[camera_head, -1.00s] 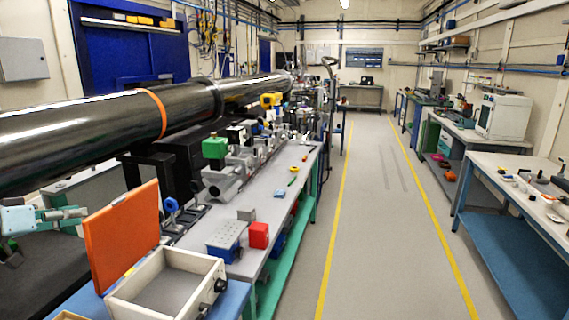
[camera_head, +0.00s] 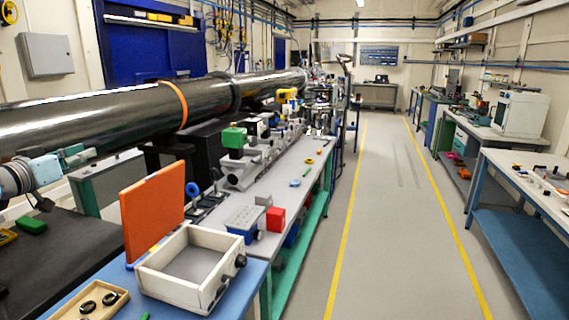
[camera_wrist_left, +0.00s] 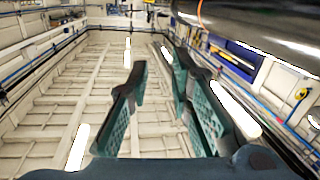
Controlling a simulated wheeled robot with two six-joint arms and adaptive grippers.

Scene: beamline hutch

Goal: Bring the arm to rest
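My left gripper (camera_head: 80,154) is at the left edge of the head view, in front of the dark beam pipe and away from the objects on the benches. The left wrist view shows its two dark teal fingers (camera_wrist_left: 158,85) spread apart with nothing between them. White ceiling panels and lamps fill the background there, and the pipe crosses the upper right corner. My right gripper is in neither view.
The beam pipe (camera_head: 90,122) runs along the left. A white open box (camera_head: 170,284) with an orange lid (camera_head: 153,212) and a wooden tray (camera_head: 67,312) stand below right of the gripper. The aisle floor (camera_head: 390,230) is clear.

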